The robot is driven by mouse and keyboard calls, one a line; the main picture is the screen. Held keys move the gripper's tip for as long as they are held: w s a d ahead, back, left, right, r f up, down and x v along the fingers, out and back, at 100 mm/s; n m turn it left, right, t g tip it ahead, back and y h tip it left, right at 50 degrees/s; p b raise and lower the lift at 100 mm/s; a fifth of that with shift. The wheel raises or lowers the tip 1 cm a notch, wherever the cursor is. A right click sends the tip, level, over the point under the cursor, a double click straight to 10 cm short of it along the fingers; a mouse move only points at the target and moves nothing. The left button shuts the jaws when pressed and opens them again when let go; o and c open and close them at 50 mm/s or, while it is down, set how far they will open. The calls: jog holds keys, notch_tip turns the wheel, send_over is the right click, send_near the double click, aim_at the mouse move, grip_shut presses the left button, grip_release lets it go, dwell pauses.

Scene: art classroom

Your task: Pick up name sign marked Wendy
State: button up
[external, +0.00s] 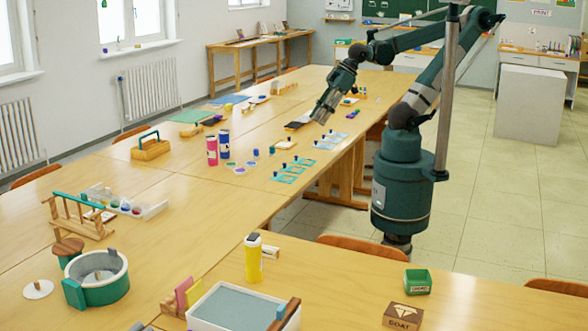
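No sign that I can read as Wendy shows in the external view; the small items on the far tables are too small to read. My gripper (322,112) hangs at the end of my arm, pointing down and to the left over the right side of the long table (215,180). A dark flat item with a wooden edge (298,125) lies just left of it in the picture. I cannot tell whether the fingers are open or shut, or whether they touch anything.
Teal cards (290,170) with small pegs lie near the table's right edge. A pink bottle (212,151) and a blue bottle (224,146) stand mid-table. A wooden caddy (151,148) is further left. A brown block marked GOAT (403,315) lies on the front table.

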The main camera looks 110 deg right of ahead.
jog(key=w, duration=0.1)
jog(key=n+g, duration=0.7)
jog(key=n, duration=2)
send_over(270, 247)
jog(key=f, duration=2.3)
jog(key=shift+d+f+p, duration=0.25)
jog(key=shift+d+p, duration=0.1)
jog(key=shift+d, duration=0.05)
jog(key=shift+a+f, duration=0.35)
jog(key=shift+f, duration=0.15)
jog(key=shift+f, duration=0.1)
jog(key=shift+f, duration=1.2)
